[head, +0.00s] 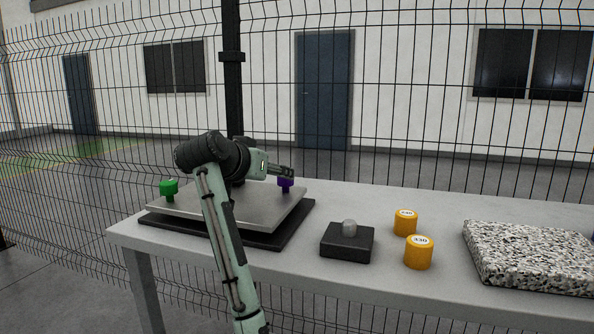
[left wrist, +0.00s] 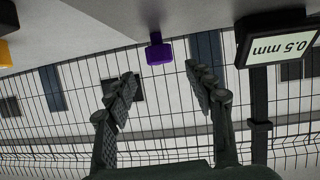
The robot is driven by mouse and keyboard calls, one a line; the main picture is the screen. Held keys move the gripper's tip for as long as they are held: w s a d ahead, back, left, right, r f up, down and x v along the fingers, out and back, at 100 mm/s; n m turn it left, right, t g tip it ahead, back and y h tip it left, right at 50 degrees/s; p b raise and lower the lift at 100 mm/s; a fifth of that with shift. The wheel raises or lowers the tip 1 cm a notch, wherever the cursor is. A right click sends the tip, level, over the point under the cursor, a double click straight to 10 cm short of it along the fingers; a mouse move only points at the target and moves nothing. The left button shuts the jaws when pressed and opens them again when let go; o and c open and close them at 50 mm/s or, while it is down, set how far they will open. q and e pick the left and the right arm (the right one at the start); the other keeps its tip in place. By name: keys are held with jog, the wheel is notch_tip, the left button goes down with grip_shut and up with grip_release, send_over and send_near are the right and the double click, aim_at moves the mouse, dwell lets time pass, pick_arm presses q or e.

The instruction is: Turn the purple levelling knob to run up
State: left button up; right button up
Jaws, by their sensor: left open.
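The purple levelling knob (head: 285,184) stands at the far right corner of a grey metal plate (head: 240,210) on the table. My left gripper (head: 288,171) reaches over the plate from the left, its fingers close to the knob and partly covering it. In the left wrist view the purple knob (left wrist: 159,50) lies just beyond the two spread fingertips, centred between them. The left gripper (left wrist: 160,76) is open and empty, and no finger visibly touches the knob. A dark-framed display (left wrist: 279,38) reads 0.5 mm, upside down. My right gripper is out of view.
A green knob (head: 168,188) stands at the plate's left corner. A black block with a grey knob (head: 348,243), two orange weights (head: 418,253) (head: 405,222) and a speckled slab (head: 528,257) stand on the table to the right. A wire fence runs behind the table.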

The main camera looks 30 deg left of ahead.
aim_at(286, 183)
pick_arm(q)
jog(key=shift+w+f, duration=0.15)
jog(key=shift+w, duration=0.45)
jog(key=x, duration=0.5)
jog(key=shift+w+a+f, duration=0.1)
jog(key=shift+w+f, duration=0.05)
jog(key=shift+w, duration=0.15)
jog(key=shift+w+f, duration=0.1)
jog(key=shift+w, duration=0.2)
jog(key=c, duration=1.2)
jog(key=shift+o, duration=0.2)
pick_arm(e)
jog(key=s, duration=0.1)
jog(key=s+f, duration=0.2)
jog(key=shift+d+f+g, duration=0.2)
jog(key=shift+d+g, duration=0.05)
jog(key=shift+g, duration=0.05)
